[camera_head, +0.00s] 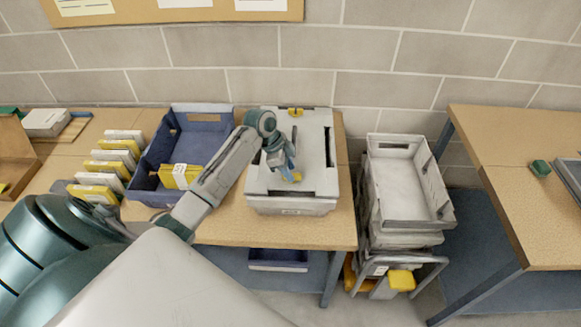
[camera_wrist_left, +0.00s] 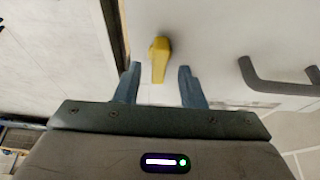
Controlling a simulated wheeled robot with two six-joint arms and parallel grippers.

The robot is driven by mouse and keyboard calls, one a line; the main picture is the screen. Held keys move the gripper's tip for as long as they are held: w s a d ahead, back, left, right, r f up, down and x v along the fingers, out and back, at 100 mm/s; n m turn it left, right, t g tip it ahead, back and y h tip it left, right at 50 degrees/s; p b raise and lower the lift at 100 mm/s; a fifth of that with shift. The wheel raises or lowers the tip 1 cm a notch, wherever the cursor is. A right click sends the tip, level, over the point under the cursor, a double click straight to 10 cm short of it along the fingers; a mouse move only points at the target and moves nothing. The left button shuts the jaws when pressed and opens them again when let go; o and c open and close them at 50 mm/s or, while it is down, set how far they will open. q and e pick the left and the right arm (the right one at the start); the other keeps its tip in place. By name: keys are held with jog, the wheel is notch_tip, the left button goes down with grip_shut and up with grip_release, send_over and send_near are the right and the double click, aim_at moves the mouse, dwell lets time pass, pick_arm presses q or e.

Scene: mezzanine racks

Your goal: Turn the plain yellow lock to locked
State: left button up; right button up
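A plain yellow lock (camera_wrist_left: 160,58) with a narrow handle stands on the pale lid in the left wrist view. In the head view a bit of yellow (camera_head: 297,177) shows beside my left fingertips, on the grey-white case (camera_head: 317,185). My left gripper (camera_head: 287,166) reaches over the case lid. In the left wrist view my left gripper (camera_wrist_left: 160,80) is open, with one blue-grey finger on each side of the lock and gaps to both. Contact is not visible. A second yellow part (camera_head: 295,112) with a dark mark sits at the case's far edge. My right gripper is out of view.
A grey handle (camera_wrist_left: 280,83) rises from the lid to the right in the wrist view. A blue bin (camera_head: 207,135) and yellow-and-white boxes (camera_head: 112,160) stand left of the case. Stacked grey trays (camera_head: 405,185) stand right of the bench.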

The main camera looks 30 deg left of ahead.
pick_arm(q)
jog(key=shift+w+d+f, duration=0.1)
jog(key=shift+d+f, duration=0.15)
jog(key=shift+f, duration=0.4)
jog(key=shift+c, duration=1.2)
grip_shut()
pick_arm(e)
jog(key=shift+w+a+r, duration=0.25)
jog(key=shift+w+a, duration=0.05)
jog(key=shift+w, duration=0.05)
